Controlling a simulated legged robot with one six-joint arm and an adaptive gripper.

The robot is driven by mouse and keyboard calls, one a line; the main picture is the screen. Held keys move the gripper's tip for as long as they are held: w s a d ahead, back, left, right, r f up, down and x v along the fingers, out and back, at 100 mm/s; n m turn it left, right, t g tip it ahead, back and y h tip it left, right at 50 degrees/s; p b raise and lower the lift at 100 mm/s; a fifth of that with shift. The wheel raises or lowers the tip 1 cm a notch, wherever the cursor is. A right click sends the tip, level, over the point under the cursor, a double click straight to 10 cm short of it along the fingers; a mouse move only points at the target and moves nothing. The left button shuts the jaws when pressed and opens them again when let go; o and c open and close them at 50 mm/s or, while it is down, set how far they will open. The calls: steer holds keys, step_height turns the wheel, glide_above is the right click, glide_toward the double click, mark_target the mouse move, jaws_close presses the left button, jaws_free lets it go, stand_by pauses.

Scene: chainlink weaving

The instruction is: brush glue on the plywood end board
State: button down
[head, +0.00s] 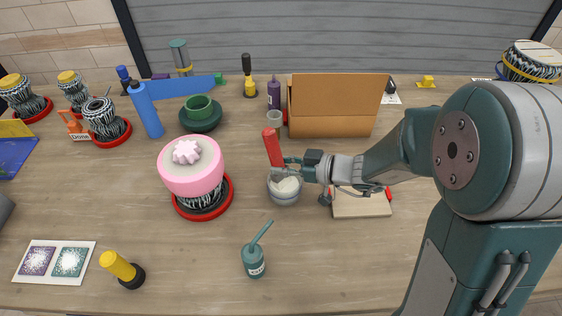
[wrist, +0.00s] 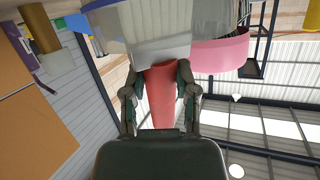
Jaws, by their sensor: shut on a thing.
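My gripper (head: 283,167) is shut on the red handle of a brush (head: 272,147), which tilts slightly over the grey glue bowl (head: 284,197). In the wrist view my gripper (wrist: 160,88) has one finger on each side of the red brush handle (wrist: 161,100). The bowl holds something whitish. The brush's lower end is over or in the bowl; I cannot tell whether it touches the contents. A pale flat board (head: 360,207), likely the plywood end board, lies right of the bowl, partly hidden by my arm. Small red-and-dark pieces are at its edges.
A pink-topped drum (head: 191,176) on a red ring stands close left of the bowl. A teal bottle (head: 254,261) stands in front. A brown box (head: 333,108) and a grey cup (head: 274,118) are behind. The front middle table is mostly clear.

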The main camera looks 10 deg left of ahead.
mark_target(278, 145)
steer(key=shift+a+r, duration=0.1)
steer(key=shift+w+a+r, duration=0.15)
steer(key=shift+a+r, duration=0.1)
steer(key=shift+r, duration=0.65)
steer(key=shift+w+a+r, duration=0.15)
steer(key=shift+a+r, duration=0.1)
steer(key=shift+r, duration=0.7)
steer(key=shift+w+a+r, duration=0.15)
steer(key=shift+a+r, duration=0.1)
steer(key=shift+r, duration=0.65)
steer(key=shift+r, duration=2.45)
steer(key=shift+f, duration=0.1)
